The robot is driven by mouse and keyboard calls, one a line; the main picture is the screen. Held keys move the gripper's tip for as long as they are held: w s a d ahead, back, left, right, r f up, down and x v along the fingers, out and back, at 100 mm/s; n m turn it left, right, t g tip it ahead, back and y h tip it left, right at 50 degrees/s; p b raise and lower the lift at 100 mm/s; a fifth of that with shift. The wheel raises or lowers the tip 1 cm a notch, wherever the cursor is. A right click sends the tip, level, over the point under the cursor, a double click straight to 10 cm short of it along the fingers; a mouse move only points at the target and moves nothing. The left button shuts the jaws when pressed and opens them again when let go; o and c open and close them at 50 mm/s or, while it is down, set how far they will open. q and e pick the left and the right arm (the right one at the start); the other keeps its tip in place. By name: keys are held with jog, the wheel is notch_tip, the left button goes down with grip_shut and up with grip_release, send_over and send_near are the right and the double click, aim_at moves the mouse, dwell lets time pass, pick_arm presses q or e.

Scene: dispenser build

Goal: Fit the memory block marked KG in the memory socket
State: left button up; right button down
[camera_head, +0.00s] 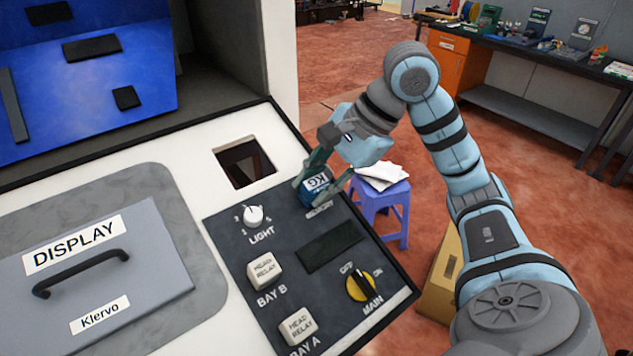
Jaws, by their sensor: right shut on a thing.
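The memory block marked KG (313,188) is blue with a white label and is held at the top corner of the dark control panel (225,228). My right gripper (322,181) is shut on it, one finger on each side. A small label on the panel (320,210) lies just below the block, partly covered and too small to read. The memory socket cannot be made out; the block and fingers hide that part of the panel. I cannot tell whether the block is seated or just above the panel. My left gripper is not in view.
The panel carries a LIGHT knob (253,216), a BAY B relay (264,271), a BAY A relay (299,327), a dark rectangle (330,246) and a yellow MAIN switch (361,285). A square opening (245,162) and the DISPLAY cover (110,275) lie left. A purple stool (386,210) stands behind.

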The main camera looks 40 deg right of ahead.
jog(key=shift+w+f, duration=0.1)
jog(key=shift+f, duration=0.4)
dwell(0.9)
jog(key=c, duration=0.8)
grip_release()
jog(key=shift+r, duration=0.1)
jog(key=shift+o, duration=0.2)
jog(key=shift+p+v, duration=0.65)
jog(key=shift+v, duration=2.35)
jog(key=shift+w, duration=0.1)
